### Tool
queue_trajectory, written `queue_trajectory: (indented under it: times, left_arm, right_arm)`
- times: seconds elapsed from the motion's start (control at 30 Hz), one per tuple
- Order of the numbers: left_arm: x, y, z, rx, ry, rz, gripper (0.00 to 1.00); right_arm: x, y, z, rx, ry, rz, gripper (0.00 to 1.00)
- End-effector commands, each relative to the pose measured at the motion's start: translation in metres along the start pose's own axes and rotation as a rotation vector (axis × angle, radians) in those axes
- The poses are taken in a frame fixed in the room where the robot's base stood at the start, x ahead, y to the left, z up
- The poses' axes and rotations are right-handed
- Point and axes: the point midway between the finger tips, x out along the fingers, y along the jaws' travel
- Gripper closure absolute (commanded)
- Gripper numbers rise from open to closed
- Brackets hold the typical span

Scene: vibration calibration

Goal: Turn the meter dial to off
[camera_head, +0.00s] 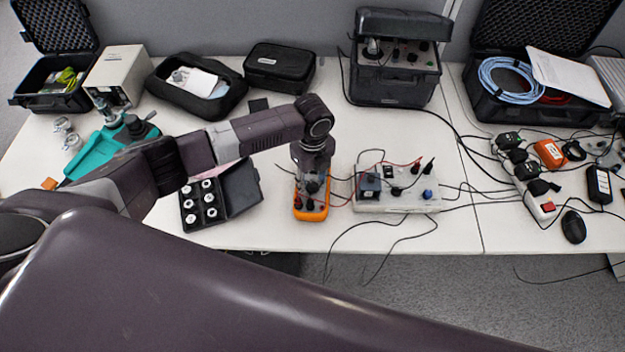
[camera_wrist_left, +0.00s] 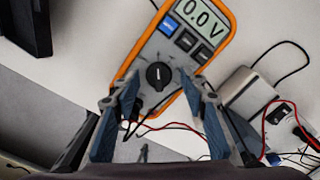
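The orange-rimmed meter (camera_head: 311,207) lies on the white table near its front edge. In the left wrist view the meter (camera_wrist_left: 222,59) shows a display (camera_wrist_left: 200,17) reading 0.0 V and a round black dial (camera_wrist_left: 158,75) with a light pointer mark. My left gripper (camera_wrist_left: 158,92) is open, its fingers apart on either side of the dial; I cannot tell whether they touch the meter. In the head view my left gripper (camera_head: 313,165) is over the meter and hides its upper part. My right gripper is not in view.
A grey box (camera_head: 430,203) with knobs and cables stands right of the meter. Red and black leads (camera_wrist_left: 178,126) run between them. An open black case (camera_head: 240,186) with white-topped pieces lies to the left. Loose cables (camera_head: 385,232) hang over the table's front edge.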

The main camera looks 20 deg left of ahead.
Motion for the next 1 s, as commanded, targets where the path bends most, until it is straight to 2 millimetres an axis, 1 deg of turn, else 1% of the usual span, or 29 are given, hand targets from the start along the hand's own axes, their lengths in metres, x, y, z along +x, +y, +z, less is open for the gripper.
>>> queue_trajectory:
  times: [0.27,0.37,0.47,0.7,0.8,0.9,1.0]
  left_arm:
    - [0.000,0.001,-0.001,0.001,0.001,0.002,0.57]
    - [-0.005,0.000,0.000,0.001,0.001,0.001,0.57]
    - [-0.019,0.000,0.000,0.003,0.000,-0.001,0.57]
    - [-0.071,-0.001,0.000,0.002,-0.001,-0.003,0.57]
    - [-0.090,0.000,0.001,0.001,-0.001,-0.001,0.57]
    - [-0.105,0.000,0.000,0.002,0.000,-0.001,0.57]
    - [-0.114,0.000,0.000,0.000,0.000,0.000,0.57]
  right_arm:
    - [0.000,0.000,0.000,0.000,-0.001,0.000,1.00]
    - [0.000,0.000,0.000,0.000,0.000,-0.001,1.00]
    - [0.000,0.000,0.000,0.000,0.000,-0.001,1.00]
    - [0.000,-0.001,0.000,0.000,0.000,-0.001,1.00]
    - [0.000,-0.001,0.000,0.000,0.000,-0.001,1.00]
    - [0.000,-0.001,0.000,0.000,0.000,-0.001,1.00]
    - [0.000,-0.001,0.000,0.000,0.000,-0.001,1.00]
